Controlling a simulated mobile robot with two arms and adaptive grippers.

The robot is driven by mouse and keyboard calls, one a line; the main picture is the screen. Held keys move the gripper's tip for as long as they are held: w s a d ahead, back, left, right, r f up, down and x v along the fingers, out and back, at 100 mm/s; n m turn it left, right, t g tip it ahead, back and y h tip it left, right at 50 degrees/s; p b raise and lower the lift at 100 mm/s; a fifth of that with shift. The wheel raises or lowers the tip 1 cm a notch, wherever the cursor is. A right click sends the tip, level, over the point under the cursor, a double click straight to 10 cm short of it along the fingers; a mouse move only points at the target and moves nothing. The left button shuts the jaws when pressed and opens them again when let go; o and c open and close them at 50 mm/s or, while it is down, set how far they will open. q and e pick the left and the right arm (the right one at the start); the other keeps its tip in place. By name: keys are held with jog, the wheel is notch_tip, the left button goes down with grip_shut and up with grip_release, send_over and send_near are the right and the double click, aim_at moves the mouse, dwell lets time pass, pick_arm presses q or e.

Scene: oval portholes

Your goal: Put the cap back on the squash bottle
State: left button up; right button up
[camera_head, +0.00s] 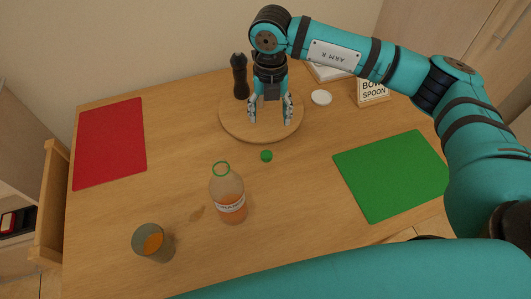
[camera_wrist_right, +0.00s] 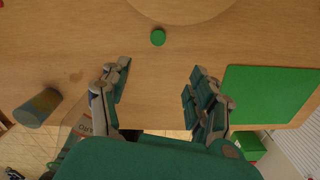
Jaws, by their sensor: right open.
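The squash bottle (camera_head: 228,196) stands upright on the table, uncapped, with a green ring at its mouth and orange liquid inside. In the right wrist view the bottle (camera_wrist_right: 82,122) is partly hidden behind my gripper. The small green cap (camera_head: 266,156) lies on the table behind and right of the bottle, apart from it. It also shows in the right wrist view (camera_wrist_right: 158,37), beyond the fingertips and between their lines. My right gripper (camera_head: 270,108) is open and empty, above the round wooden board; its fingers also show in the right wrist view (camera_wrist_right: 158,75). My left gripper is not seen.
A glass (camera_head: 153,242) with orange drink stands front left. A round board (camera_head: 233,124) and a dark pepper mill (camera_head: 240,76) are at the back, with a white lid-like disc (camera_head: 321,97) and a sign (camera_head: 373,90). Red (camera_head: 110,143) and green (camera_head: 393,174) mats lie at the sides.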

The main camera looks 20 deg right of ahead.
jog(key=p, duration=0.2)
send_over(267, 154)
jog(key=f, duration=1.1)
jog(key=shift+s+f, duration=0.25)
jog(key=shift+f, duration=0.45)
jog(key=f+p, duration=0.1)
jog(key=f, duration=0.3)
jog(key=shift+w+a+p, duration=0.1)
jog(key=shift+w+p, duration=0.1)
jog(key=shift+p, duration=0.15)
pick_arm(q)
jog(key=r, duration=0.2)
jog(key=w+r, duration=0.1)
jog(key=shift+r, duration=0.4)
pick_arm(e)
jog(key=shift+f, duration=0.6)
jog(key=shift+c, duration=0.4)
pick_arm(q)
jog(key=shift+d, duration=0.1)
pick_arm(e)
jog(key=c, duration=0.7)
